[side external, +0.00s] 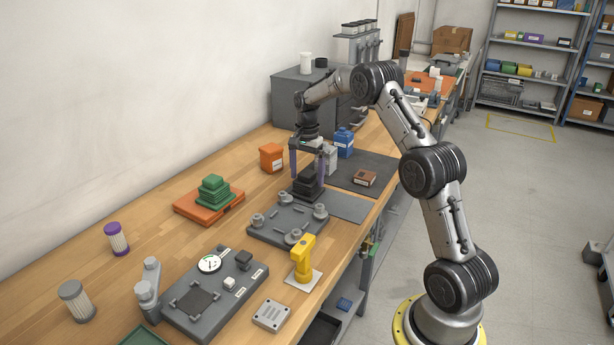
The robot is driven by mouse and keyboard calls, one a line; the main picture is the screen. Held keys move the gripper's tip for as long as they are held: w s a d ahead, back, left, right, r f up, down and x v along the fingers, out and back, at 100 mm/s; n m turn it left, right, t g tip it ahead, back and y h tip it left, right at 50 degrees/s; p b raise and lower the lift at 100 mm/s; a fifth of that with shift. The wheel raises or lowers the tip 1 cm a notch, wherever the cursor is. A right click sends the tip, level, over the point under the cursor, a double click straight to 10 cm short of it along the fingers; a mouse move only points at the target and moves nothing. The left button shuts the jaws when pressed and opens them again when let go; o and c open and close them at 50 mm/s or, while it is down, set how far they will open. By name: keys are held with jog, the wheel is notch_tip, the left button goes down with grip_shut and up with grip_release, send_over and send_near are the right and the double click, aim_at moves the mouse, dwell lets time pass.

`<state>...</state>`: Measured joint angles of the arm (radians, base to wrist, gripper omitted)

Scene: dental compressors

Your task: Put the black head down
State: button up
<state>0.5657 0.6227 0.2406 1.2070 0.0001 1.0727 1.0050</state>
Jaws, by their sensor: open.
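The black head (307,186) is a dark stepped block. It stands upright at the far end of the grey plate with round fittings (282,228), though I cannot tell exactly what it rests on. My gripper (307,177) points down over it, with one purple finger on each side. The gripper is open, and the head sits low between the fingers. Whether either finger touches the head is too small to tell.
An orange box (271,157), a blue container (344,143) and a grey container (327,160) stand close behind the gripper. A dark mat (350,207) lies to its right. A green stepped part (213,190) on an orange base and a yellow part (303,258) are nearer the camera.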

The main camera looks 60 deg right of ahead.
aim_at(307, 173)
notch_tip(307, 173, up, 11)
jog(key=s+a+r+n+t, duration=0.1)
jog(key=s+a+r+n, duration=0.35)
jog(key=a, duration=0.45)
jog(key=s+a+r+n+t, duration=0.1)
jog(key=s+a+r+n, duration=0.2)
jog(key=s+a+r, duration=0.4)
jog(key=s+a+f+n+t, duration=0.1)
jog(key=s+a+f+n, duration=0.2)
jog(key=s+a+n, duration=0.2)
jog(key=s+a+f+n+t, duration=0.2)
jog(key=s+a+n, duration=0.3)
jog(key=s, duration=0.7)
jog(key=a+f, duration=0.1)
jog(key=a, duration=0.1)
jog(key=shift+s+a+f+t, duration=0.15)
jog(key=shift+a+f+t, duration=0.15)
jog(key=shift+a+f, duration=0.1)
